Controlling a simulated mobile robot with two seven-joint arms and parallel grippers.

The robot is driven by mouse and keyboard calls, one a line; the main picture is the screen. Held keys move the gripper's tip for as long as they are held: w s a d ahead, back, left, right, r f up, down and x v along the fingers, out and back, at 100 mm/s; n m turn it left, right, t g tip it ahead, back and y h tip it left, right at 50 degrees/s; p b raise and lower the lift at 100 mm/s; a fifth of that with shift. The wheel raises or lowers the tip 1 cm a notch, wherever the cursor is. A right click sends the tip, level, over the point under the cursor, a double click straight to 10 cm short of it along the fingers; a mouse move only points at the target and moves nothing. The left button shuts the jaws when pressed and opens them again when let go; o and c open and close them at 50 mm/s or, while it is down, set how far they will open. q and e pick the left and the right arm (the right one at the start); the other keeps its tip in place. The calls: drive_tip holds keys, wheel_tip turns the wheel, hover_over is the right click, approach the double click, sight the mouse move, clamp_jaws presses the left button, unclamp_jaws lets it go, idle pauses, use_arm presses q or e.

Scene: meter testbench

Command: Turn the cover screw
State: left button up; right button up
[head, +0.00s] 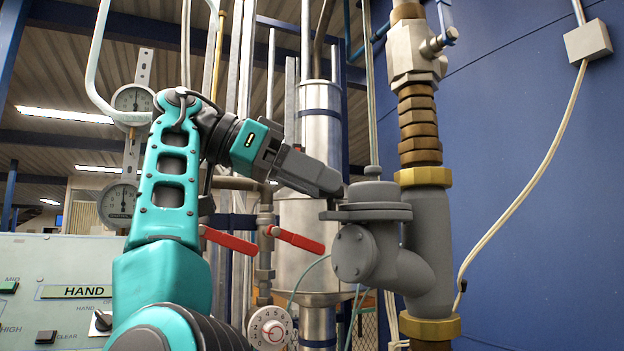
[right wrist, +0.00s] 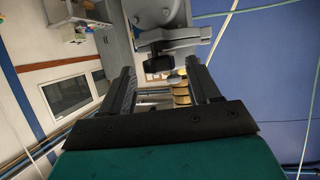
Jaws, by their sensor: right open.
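The grey meter body (head: 404,240) sits in a vertical pipe right of centre, with a round flanged cover (head: 372,206) on top. My right gripper (head: 338,186) points right and down, its tips close to the cover's left edge. In the right wrist view, my right gripper (right wrist: 160,78) has its two fingers spread apart with nothing gripped. A dark knob-like piece (right wrist: 158,63), perhaps the cover screw, shows ahead and between the fingers, below a grey fitting (right wrist: 160,18). Contact with the fingers cannot be told. My left gripper is not in view.
Two red lever handles (head: 297,240) stick out beneath my right forearm. A brass collar (head: 424,177) and stacked fittings rise above the meter. Dial gauges (head: 120,200) and a control panel (head: 50,290) are at the left. The blue wall (head: 540,220) at the right has a loose cable.

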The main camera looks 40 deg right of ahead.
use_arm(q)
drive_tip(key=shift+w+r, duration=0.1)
use_arm(e)
drive_tip(key=shift+s+n+h, duration=0.1)
drive_tip(key=shift+n+h, duration=0.2)
